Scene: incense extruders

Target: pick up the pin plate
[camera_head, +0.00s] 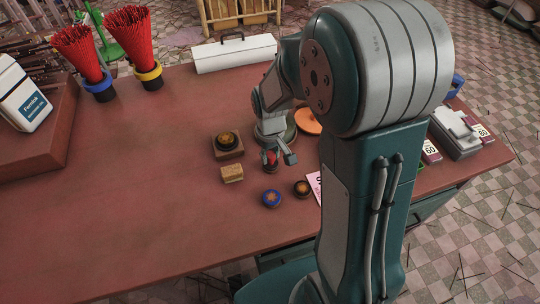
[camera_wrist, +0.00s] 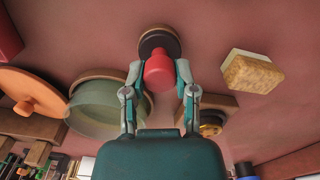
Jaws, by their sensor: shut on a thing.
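A small round plate, dark with a brown rim and a red knob, shows in the wrist view (camera_wrist: 158,42). It appears to be the pin plate, but no pins are visible. My gripper (camera_wrist: 159,72) is shut on its red knob, one finger on each side. In the head view the red knob (camera_head: 270,156) shows between the fingers of my gripper (camera_head: 277,159), low over the table. The plate's underside is hidden, and I cannot tell whether it touches the table.
An orange disc (camera_head: 307,121) and a greenish round dish (camera_wrist: 108,108) are near. The table's left front (camera_head: 120,230) is clear.

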